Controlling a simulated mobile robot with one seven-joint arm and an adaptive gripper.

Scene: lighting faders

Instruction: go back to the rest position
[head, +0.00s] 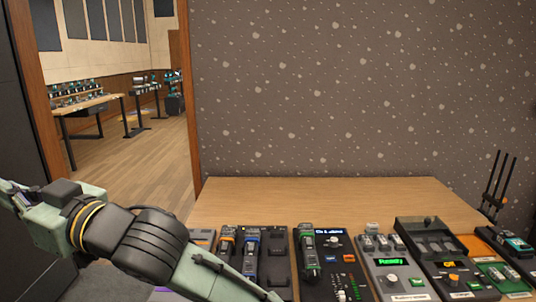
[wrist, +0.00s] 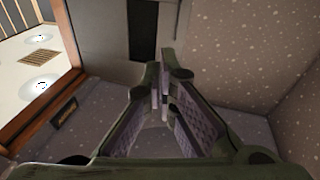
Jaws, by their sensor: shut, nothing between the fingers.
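My gripper (wrist: 163,92) shows in the wrist view with its fingertips together and nothing between them. It faces speckled walls and a ceiling area, with no device near the fingers. In the head view my arm reaches in from the left and runs down past the bottom edge, so my gripper is out of that picture. The wooden table (head: 320,199) lies ahead, with a row of control devices along its near side. My forearm hides part of the table's left end.
A fader unit (head: 307,255) with a green handle, a grey box with a green display (head: 390,262) and a black fader box (head: 428,236) stand in the row. The back of the table is bare. A black rack (head: 495,185) stands at right. A doorway opens at left.

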